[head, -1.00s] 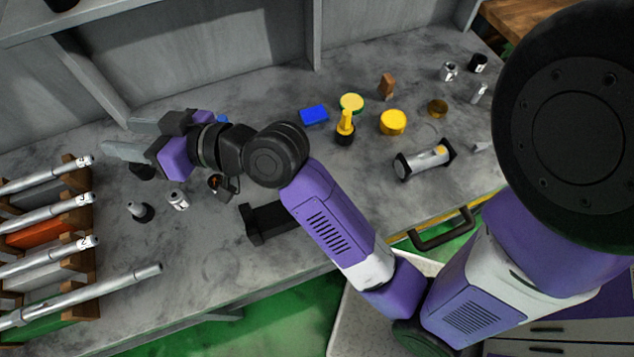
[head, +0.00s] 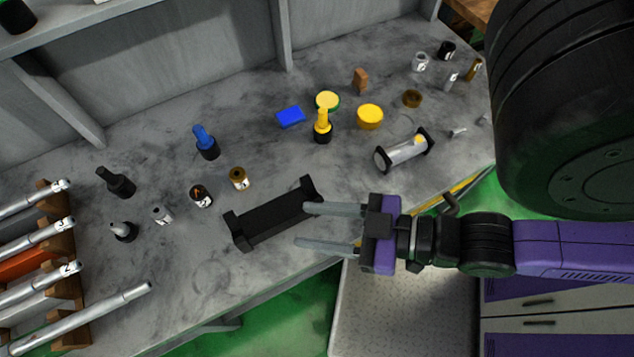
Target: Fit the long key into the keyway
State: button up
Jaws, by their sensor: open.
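My gripper (head: 305,225) is open and empty, its two grey fingers pointing left over the front edge of the bench. One fingertip is by the right end of a black cradle (head: 272,216). A short silver shaft (head: 404,151) with a yellow spot rests between black end supports, up and right of my gripper. I cannot make out a keyway on it. Two small grey pieces lie right of the shaft, one nearer it (head: 458,132) and one by the bench edge (head: 482,120). Either may be a key; I cannot tell which is long.
The grey bench (head: 200,275) holds yellow containers (head: 370,116), a blue block (head: 290,116), a blue-topped bottle (head: 206,142) and several small labelled cylinders (head: 201,195). Long silver bars (head: 85,318) lie on a wooden rack at left.

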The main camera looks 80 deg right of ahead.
aim_at(384, 158)
jog(key=k+j+z, duration=0.15)
jog(key=z, duration=1.4)
jog(key=k+l, duration=0.35)
jog(key=k, duration=0.2)
jog(key=k+l+z, duration=0.1)
jog(key=k+l, duration=0.2)
jog(key=k, duration=0.3)
